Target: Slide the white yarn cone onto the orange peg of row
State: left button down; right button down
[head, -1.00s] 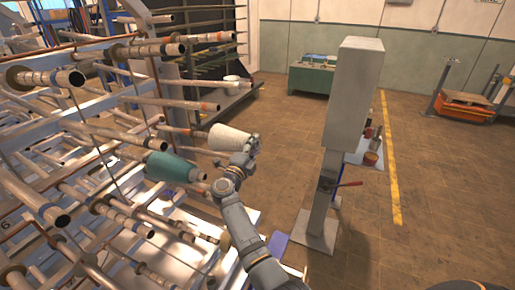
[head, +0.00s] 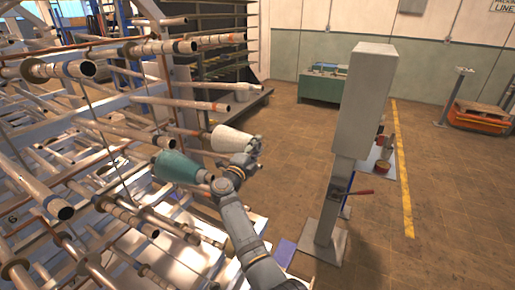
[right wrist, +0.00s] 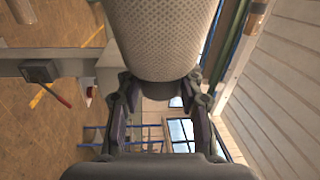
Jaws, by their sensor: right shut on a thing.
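The white yarn cone (head: 230,139) is held by my right gripper (head: 247,158) at its right end, lying nearly level with its narrow end pointing left at the rack. In the right wrist view the cone (right wrist: 163,38) fills the top middle between the fingers of the gripper (right wrist: 160,92). A peg (head: 186,131) of the rack points at the cone's narrow end; I cannot tell whether its tip is inside the cone or just short of it. Another peg with an orange band (head: 216,106) is above it and bare. My left gripper is not in view.
A teal yarn cone (head: 180,168) sits on a peg below and left of the white one. Several bare pegs and bars fill the left side. A grey box on a post (head: 364,100) stands to the right. Floor between is open.

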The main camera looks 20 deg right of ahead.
jog(key=shift+r, duration=0.1)
jog(key=shift+w+a, duration=0.1)
jog(key=shift+a, duration=0.05)
jog(key=c, duration=0.8)
grip_release()
